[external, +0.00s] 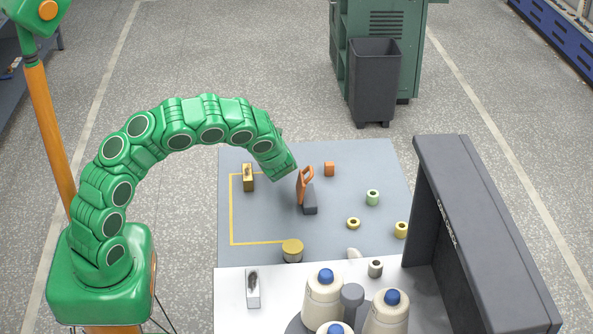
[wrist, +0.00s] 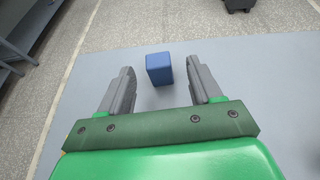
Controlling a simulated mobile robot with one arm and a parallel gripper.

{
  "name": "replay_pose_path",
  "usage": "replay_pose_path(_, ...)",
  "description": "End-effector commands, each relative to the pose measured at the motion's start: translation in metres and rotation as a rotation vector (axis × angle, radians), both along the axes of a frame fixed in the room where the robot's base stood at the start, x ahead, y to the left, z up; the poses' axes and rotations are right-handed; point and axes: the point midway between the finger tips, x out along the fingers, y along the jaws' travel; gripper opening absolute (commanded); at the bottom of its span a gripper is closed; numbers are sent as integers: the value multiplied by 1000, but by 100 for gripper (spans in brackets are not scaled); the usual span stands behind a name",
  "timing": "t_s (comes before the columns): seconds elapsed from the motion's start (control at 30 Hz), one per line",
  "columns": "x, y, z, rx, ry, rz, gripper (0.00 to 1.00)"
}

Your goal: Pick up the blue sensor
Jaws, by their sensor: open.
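The blue sensor (wrist: 159,70) is a small blue block standing on the grey mat, seen in the wrist view. It appears between and slightly beyond the fingertips of my gripper (wrist: 160,78). The grey fingers are spread wide, with a gap on each side of the block, and nothing is held. In the external view the green end of my arm hangs over the far left part of the mat. There the blue sensor cannot be made out and seems hidden behind my arm; the fingers are not clear either.
An orange-handled grey object (external: 310,206) stands right beside my arm's end.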

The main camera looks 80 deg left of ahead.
Motion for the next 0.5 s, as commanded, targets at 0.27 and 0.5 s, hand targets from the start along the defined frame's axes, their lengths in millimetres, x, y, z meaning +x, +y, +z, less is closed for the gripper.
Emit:
replay_pose_path(0.27,-2,17,-7,0,-2,2,64)
replay_pose_path(0.5,-7,40,-20,-3,-1,6,64)
